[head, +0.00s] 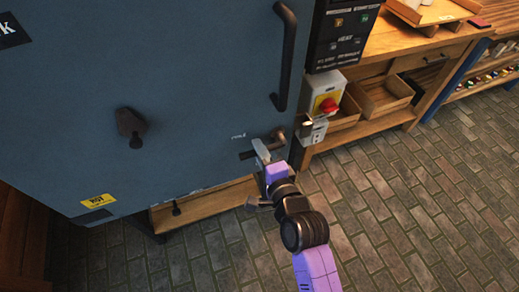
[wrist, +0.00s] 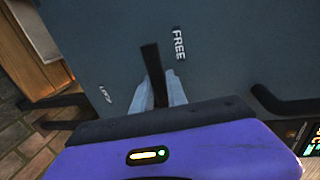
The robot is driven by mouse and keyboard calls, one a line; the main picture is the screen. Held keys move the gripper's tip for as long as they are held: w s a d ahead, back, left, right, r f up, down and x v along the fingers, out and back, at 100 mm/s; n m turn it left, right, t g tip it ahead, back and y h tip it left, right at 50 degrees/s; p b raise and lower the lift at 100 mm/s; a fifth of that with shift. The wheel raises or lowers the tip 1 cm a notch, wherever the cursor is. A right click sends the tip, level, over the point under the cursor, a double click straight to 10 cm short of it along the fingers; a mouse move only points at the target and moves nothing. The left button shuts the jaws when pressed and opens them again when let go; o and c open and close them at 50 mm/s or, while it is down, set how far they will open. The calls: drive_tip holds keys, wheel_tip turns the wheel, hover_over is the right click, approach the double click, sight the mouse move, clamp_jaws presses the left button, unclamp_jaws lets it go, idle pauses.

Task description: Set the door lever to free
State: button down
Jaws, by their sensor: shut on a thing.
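The door lever (head: 246,155) is a dark bar on the lower right of the blue-grey door (head: 190,90). My gripper (head: 262,152) is shut on it. In the wrist view the black lever (wrist: 151,62) stands between my two pale fingers (wrist: 162,90), and its tip sticks out past them. The FREE label (wrist: 179,44) is just right of the tip, and a second, smaller label (wrist: 106,94) is to the lower left, hard to read. The tip lies nearer to FREE. My gripper hides the lever's other end in the wrist view.
A long dark door handle (head: 286,60) is above the lever. A grey box with a red knob (head: 328,103) is to the right, beside wooden shelves (head: 375,97). A dark knob (head: 131,127) sticks out on the left. The brick floor (head: 420,200) is clear.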

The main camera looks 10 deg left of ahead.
drive_tip(key=shift+r, duration=0.1)
drive_tip(key=c, duration=1.3)
unclamp_jaws()
drive_tip(key=shift+d, duration=0.1)
drive_tip(key=v, duration=0.7)
drive_tip(key=shift+s+d, duration=0.2)
drive_tip(key=shift+s, duration=0.1)
